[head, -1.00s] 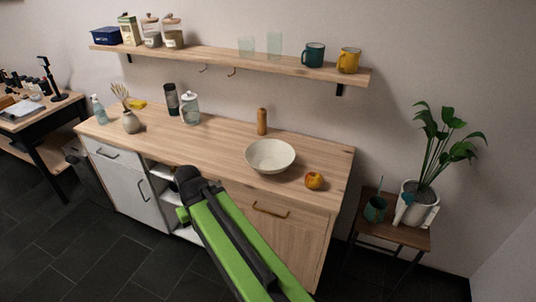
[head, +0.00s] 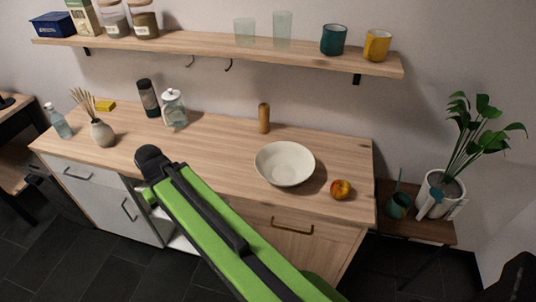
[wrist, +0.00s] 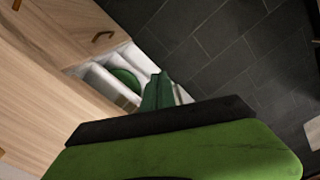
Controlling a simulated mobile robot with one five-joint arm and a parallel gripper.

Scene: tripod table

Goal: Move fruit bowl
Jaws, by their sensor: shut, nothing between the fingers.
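The fruit bowl, a wide cream bowl (head: 285,164), stands upright on the wooden counter (head: 215,150), right of centre in the head view. It looks empty inside. A red-yellow fruit (head: 340,189) sits on the counter to its right, apart from it. My green and black arm reaches up in front of the cabinet, left of the bowl in the head view. My gripper (wrist: 157,82) shows in the wrist view as narrow green fingers close together, shut and empty, over the cabinet's open shelves. It is away from the bowl, which is out of the wrist view.
A wooden pepper mill (head: 264,118) stands behind the bowl. A glass jar (head: 173,108), dark bottle (head: 148,98) and vase (head: 102,133) stand farther left. A wall shelf (head: 215,46) with mugs overhangs the counter. A plant (head: 440,190) stands on a stool at right. Counter left of the bowl is clear.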

